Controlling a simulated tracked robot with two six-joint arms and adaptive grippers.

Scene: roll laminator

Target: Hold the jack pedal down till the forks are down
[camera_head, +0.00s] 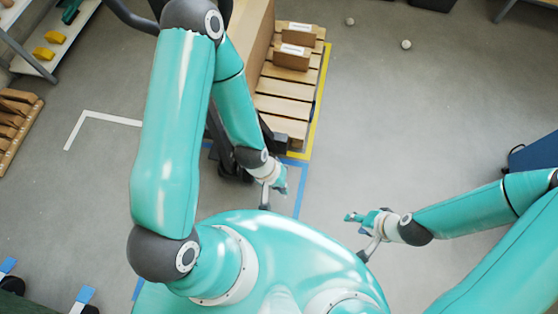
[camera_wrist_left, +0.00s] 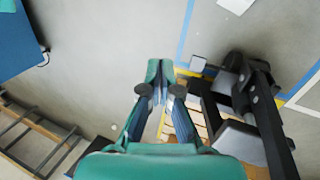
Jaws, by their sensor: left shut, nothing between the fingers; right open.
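The dark pallet jack (camera_wrist_left: 262,98) stands at the end of the wooden pallet in the left wrist view, and a small grey plate that looks like its pedal (camera_wrist_left: 198,64) sticks out beside it. In the head view my left arm hides most of the jack (camera_head: 222,150). My left gripper (camera_head: 281,180) is shut and empty, low beside the jack; in the left wrist view its fingertips (camera_wrist_left: 160,72) are left of the plate and look apart from it. My right gripper (camera_head: 352,217) is open and empty over bare floor.
The pallet (camera_head: 283,103) carries a tall brown box (camera_head: 258,40) and small cartons (camera_head: 292,57). Yellow and blue tape (camera_head: 322,95) edges it. A blue cabinet (camera_head: 537,154) stands at the right, shelving (camera_head: 55,35) at the upper left. The floor right of the pallet is mostly clear.

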